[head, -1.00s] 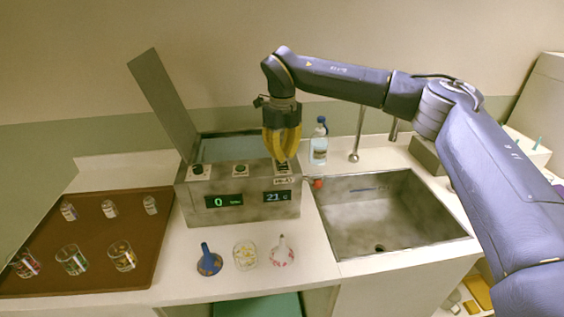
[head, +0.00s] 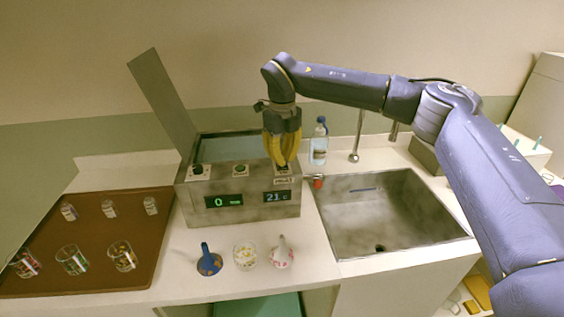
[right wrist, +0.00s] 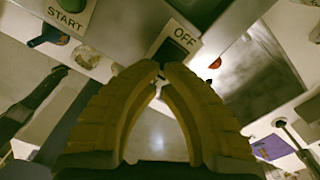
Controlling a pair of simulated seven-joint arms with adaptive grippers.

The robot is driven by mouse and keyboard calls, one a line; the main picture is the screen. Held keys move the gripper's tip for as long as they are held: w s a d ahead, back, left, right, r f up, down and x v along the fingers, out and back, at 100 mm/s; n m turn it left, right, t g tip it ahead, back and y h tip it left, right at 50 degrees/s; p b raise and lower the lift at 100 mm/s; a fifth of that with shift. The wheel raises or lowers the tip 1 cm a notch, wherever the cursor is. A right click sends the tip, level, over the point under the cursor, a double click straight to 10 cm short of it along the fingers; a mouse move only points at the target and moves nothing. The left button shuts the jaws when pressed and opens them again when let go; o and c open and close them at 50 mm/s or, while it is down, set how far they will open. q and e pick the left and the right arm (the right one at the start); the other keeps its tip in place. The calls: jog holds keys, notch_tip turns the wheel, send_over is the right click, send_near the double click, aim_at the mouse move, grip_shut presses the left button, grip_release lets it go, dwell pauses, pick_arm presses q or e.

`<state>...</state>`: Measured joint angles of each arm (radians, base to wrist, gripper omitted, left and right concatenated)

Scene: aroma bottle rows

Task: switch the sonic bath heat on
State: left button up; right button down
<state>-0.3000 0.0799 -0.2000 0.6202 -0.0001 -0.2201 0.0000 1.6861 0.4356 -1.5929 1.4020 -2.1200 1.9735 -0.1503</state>
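The sonic bath (head: 240,210) is a grey metal box with an open, upright lid (head: 162,100) at its left. Its front displays read 0 and about 21 C. The heat switch sits on the top panel at the right, above a HEAT label (head: 284,181); the gripper partly hides it. In the right wrist view the switch plate (right wrist: 182,40) shows OFF. My right gripper (head: 281,163) points down at the switch; its yellow fingertips (right wrist: 160,66) are close together at the switch's edge, with nothing seen between them. Contact cannot be told. My left gripper is out of view.
A START button (right wrist: 66,18) and a knob (head: 197,170) share the panel. A brown tray (head: 95,285) with several glasses and vials lies left. A blue funnel (head: 208,262) and small vessels stand in front. A bottle (head: 319,145) and the sink (head: 385,215) are right.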

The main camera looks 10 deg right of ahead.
jog(key=shift+f, duration=0.95)
dwell(0.6)
jog(key=shift+r, duration=3.55)
